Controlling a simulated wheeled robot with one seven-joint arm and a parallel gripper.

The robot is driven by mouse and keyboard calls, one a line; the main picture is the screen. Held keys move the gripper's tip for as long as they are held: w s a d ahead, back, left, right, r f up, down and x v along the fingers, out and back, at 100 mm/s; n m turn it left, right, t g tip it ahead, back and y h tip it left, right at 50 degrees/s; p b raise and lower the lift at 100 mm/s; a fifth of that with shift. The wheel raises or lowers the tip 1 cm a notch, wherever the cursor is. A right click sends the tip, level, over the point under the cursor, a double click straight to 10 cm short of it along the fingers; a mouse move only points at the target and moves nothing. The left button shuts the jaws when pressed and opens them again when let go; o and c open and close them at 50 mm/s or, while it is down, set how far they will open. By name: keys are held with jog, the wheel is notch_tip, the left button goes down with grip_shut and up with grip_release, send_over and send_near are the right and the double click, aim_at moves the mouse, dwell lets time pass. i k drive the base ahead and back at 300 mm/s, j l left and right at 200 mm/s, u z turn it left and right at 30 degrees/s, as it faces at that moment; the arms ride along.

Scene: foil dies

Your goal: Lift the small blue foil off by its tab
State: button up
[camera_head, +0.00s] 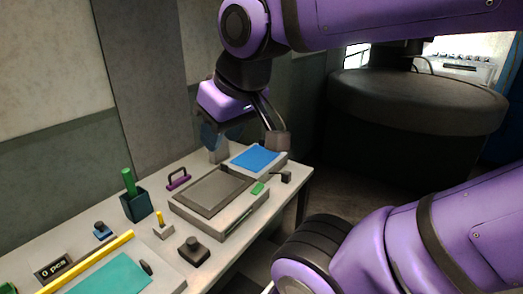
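The small blue foil (255,158) lies flat on a low grey block (277,166) at the right end of the table. I cannot clearly make out a tab on it. A small green piece (258,188) lies near the foil's front edge, by the corner of a larger block; I cannot tell whether it belongs to the foil. My gripper (246,145) hangs over the back of the foil, its fingers apart, one left and one right. The right finger hides part of the block's back edge.
A larger grey block with a dark top plate (215,190) lies left of the foil. A purple handle (178,179), a dark cup with a green stick (135,204), a black knob (193,249) and a teal sheet (113,273) are further left. A dark round stool-like form (415,100) stands behind.

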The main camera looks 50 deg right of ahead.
aim_at(256, 158)
jog(key=z, duration=1.2)
jog(key=i+l+u, duration=0.1)
jog(key=u, duration=0.25)
jog(key=l+u, duration=0.2)
jog(key=u, duration=0.2)
jog(key=i+l+u, duration=0.15)
jog(key=l+u, duration=0.15)
jog(key=l, duration=0.65)
jog(key=i+l+u, duration=0.1)
jog(key=l+u, duration=0.2)
jog(key=l, duration=1.95)
